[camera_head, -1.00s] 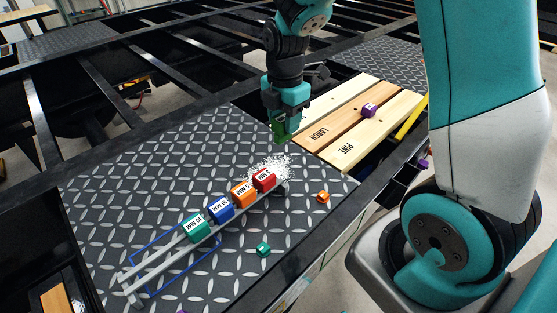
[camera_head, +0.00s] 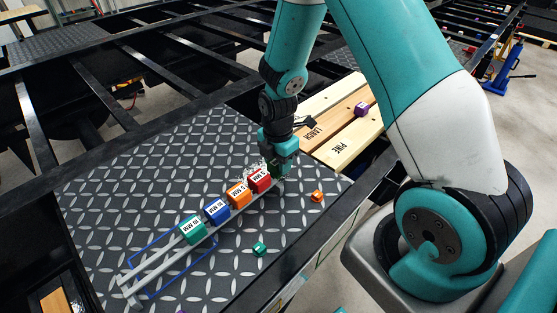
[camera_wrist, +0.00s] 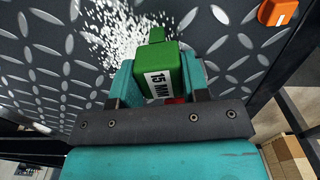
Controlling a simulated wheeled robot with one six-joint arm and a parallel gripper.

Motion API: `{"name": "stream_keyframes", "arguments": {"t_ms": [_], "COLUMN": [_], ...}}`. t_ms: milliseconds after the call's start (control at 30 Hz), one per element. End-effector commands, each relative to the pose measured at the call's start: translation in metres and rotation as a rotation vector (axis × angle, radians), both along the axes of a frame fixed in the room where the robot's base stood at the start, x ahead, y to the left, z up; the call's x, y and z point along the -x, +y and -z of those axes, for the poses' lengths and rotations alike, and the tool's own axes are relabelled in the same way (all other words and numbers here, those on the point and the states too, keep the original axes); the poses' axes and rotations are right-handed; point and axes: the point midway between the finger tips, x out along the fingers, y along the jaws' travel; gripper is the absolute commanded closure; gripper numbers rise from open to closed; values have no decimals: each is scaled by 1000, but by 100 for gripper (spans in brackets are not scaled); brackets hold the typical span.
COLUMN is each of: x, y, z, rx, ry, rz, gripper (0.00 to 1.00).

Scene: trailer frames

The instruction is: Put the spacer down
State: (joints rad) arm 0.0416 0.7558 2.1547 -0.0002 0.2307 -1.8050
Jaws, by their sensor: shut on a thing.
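My gripper (camera_head: 281,172) is shut on a green spacer (camera_wrist: 168,72) marked "15 MM", seen between the fingers in the wrist view. In the head view the gripper is just right of the red block (camera_head: 260,181) at the upper end of a grey rail (camera_head: 160,264), and mostly hides the spacer. The rail also holds an orange block (camera_head: 237,194), a blue block (camera_head: 217,211) and a teal block (camera_head: 193,229). I cannot tell whether the spacer touches the rail.
White grains (camera_wrist: 118,35) lie on the tread plate (camera_head: 130,190). A small orange cube (camera_head: 317,196) and a small teal cube (camera_head: 260,249) lie right of the rail. Wooden planks (camera_head: 335,125) with a purple cube (camera_head: 362,108) lie behind. A blue outline (camera_head: 206,264) surrounds the rail's near end.

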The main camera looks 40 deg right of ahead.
Motion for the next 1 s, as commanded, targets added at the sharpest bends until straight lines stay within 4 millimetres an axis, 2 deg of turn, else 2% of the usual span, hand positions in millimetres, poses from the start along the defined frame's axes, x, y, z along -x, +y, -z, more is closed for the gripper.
{"name": "stream_keyframes", "arguments": {"t_ms": [133, 167, 233, 267, 500, 667, 767, 1000], "x": [0, 0, 0, 0, 0, -1, -1, -1], "y": [0, 0, 0, 0, 0, 0, 0, 0], "z": [4, 3, 3, 3, 2, -9, -25, -78], "rx": [0, 0, 0, 0, 0, 0, 1, 0], "ry": [0, 0, 0, 0, 0, -5, -6, -8], "rz": [0, 0, 0, 0, 0, 0, 0, 0], "gripper": [82, 51, 35, 32, 32, 32, 32, 32]}}
